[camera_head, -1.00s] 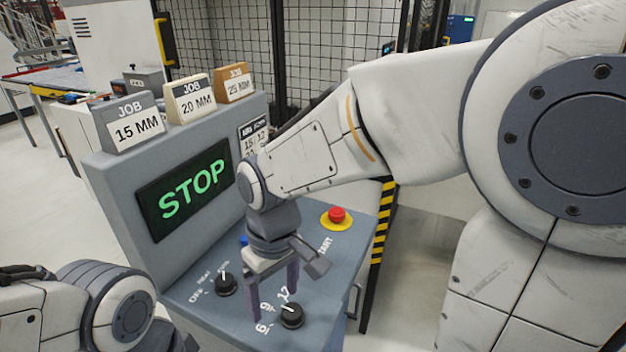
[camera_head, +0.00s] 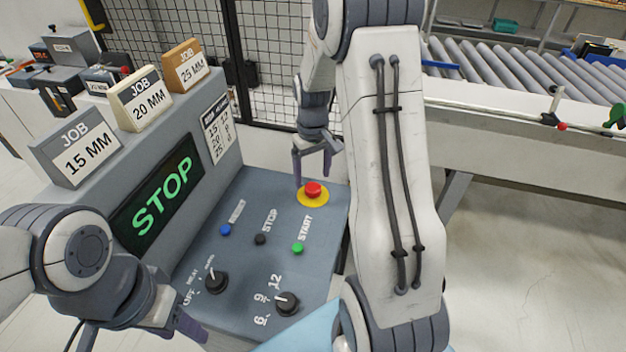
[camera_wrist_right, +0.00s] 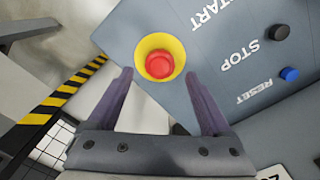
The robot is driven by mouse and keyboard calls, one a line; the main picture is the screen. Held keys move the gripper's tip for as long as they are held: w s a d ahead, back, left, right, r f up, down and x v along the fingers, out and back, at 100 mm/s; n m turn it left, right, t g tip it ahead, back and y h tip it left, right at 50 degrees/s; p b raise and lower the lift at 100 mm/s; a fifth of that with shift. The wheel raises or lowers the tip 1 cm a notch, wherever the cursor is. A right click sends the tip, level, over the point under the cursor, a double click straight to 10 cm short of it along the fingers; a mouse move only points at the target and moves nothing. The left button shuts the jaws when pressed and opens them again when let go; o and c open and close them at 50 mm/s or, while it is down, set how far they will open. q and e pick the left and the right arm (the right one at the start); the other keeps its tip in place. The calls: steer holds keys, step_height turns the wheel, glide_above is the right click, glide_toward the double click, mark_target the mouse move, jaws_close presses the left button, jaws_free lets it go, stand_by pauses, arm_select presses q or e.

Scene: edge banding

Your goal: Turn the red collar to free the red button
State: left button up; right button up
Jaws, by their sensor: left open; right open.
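The red button (camera_head: 313,189) sits on a yellow disc (camera_head: 313,201) at the far right corner of the sloped grey control panel. In the right wrist view the red button (camera_wrist_right: 160,65) lies just beyond and between the fingertips, with the yellow ring (camera_wrist_right: 160,44) around it. No separate red collar can be told apart from the button. My right gripper (camera_head: 312,180) is open and empty, just above and behind the button, apart from it as far as I can see. My left gripper (camera_head: 195,340) is at the panel's near left edge, partly cut off by the frame.
The panel also holds a blue reset button (camera_head: 225,230), a black stop button (camera_head: 260,239), a green start button (camera_head: 298,248) and two black knobs (camera_head: 216,282) (camera_head: 287,303). The screen (camera_head: 157,196) reads STOP. A mesh fence (camera_head: 275,60) stands behind; a roller conveyor (camera_head: 520,85) is at right.

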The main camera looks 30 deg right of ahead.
mark_target(313, 186)
steer(key=shift+f+p, duration=0.3)
steer(key=shift+f, duration=1.65)
jaws_close()
steer(key=shift+m, duration=0.3)
steer(key=m, duration=0.5)
steer(key=shift+m, duration=0.4)
